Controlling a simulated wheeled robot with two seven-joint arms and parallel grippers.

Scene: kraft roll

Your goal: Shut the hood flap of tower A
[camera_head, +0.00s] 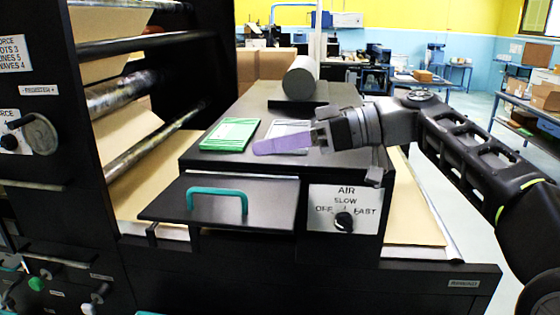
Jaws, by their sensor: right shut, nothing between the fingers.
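A black flap (270,206) with a teal handle (217,192) is on the front of a black box-like hood (330,176). The flap sticks out toward me at a slant, standing open, with its handle on the upper face. No tower letter is readable here. My right gripper (257,146) reaches in from the right, above the hood top and behind the flap. Its lavender fingers are shut and empty, pointing left, apart from the handle. My left gripper is not in view.
A green booklet (229,134) and a pale card (288,128) lie on the hood top. An AIR dial panel (343,209) is right of the flap. Rollers with brown paper (128,135) fill the left. Space before the flap looks clear.

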